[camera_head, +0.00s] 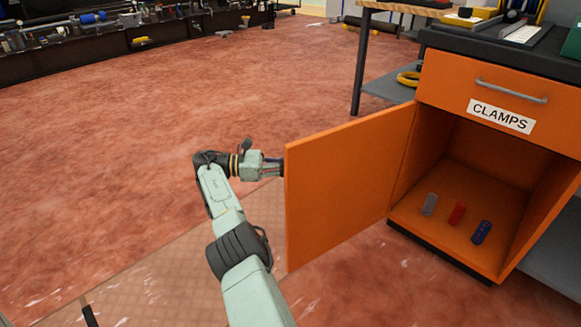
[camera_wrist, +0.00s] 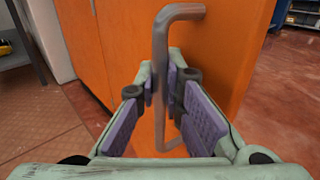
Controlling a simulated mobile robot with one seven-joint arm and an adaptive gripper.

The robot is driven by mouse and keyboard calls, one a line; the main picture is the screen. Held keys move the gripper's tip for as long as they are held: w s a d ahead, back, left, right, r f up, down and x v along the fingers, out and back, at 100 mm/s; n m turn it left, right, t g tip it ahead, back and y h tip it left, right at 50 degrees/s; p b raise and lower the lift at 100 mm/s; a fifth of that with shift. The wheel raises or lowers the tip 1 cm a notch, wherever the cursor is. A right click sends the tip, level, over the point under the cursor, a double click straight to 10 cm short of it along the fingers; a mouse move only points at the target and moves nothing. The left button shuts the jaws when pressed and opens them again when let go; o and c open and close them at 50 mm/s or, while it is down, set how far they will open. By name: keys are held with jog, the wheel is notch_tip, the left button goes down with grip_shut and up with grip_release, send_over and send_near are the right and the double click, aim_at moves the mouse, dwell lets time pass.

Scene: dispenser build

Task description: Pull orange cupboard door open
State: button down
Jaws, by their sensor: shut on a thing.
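The orange cupboard door (camera_head: 345,185) stands swung wide open, out to the left of the cupboard (camera_head: 505,190). My gripper (camera_head: 280,167) is at the door's far left edge in the head view, and its fingertips are hidden behind the door. In the wrist view the door (camera_wrist: 225,50) fills the middle. A grey bar handle (camera_wrist: 160,60) stands upright on it. My gripper (camera_wrist: 168,95) has its purple-padded fingers on both sides of this handle and is shut on it.
Inside the cupboard lie a grey item (camera_head: 429,204), a red item (camera_head: 457,214) and a blue item (camera_head: 481,232). Above is a closed drawer (camera_head: 490,95) labelled CLAMPS. A workbench leg (camera_head: 360,65) stands behind the door. The red floor (camera_head: 180,100) at left is clear.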

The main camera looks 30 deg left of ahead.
jog(key=shift+d, duration=0.1)
jog(key=c, duration=1.7)
grip_release()
